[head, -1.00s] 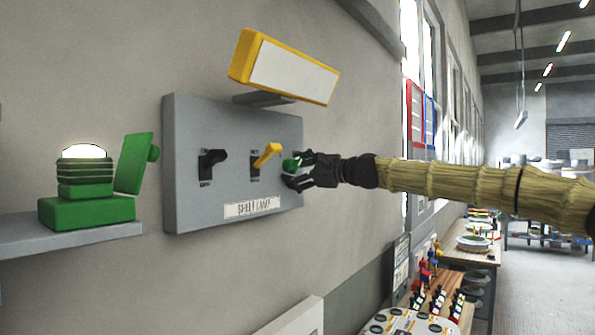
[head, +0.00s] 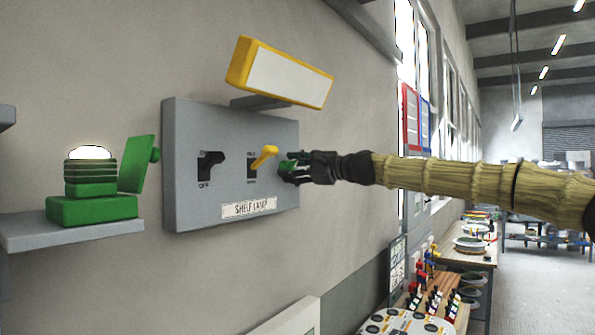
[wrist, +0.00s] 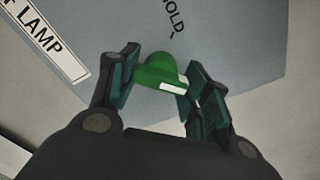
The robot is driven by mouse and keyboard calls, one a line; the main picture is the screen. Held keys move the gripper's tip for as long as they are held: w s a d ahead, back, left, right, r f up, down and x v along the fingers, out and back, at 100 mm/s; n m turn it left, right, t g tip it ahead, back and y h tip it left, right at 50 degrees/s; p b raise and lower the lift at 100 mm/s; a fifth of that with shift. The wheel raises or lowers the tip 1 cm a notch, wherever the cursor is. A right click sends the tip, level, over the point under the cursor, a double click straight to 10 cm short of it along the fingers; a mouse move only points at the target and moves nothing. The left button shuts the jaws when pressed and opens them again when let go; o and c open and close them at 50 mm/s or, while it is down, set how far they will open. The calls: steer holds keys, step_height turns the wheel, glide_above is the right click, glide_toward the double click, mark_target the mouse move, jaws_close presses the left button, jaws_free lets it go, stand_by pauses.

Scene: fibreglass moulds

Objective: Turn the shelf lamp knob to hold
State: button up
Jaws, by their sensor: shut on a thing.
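The shelf lamp knob is green with a white mark. It sits on the right part of a grey wall panel (head: 228,190) labelled "SHELF LAMP". In the wrist view the knob (wrist: 158,73) lies between my two fingers, with the word "HOLD" printed above it. My gripper (head: 290,168) is shut on the knob, and its fingers hide most of it in the head view. In the wrist view my gripper (wrist: 160,82) has a finger at each side of the knob. The white mark is near the right finger, not in line with "HOLD".
The panel also carries a black switch (head: 210,165) and a yellow lever (head: 264,157). A yellow-framed sign (head: 285,72) juts out above. A green lamp (head: 91,190) stands on a shelf (head: 75,233) at left. A workbench (head: 470,253) is at lower right.

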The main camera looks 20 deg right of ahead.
steer(key=shift+r+n+b, duration=0.55)
steer(key=shift+n+b, duration=0.05)
steer(key=shift+b, duration=0.15)
steer(key=shift+f, duration=0.1)
stand_by(1.1)
steer(key=o, duration=1)
steer(key=shift+w+f, duration=0.15)
steer(key=shift+f, duration=0.1)
steer(key=shift+s, duration=0.25)
steer(key=v, duration=1.1)
steer(key=shift+s+d, duration=0.25)
steer(key=shift+d, duration=0.1)
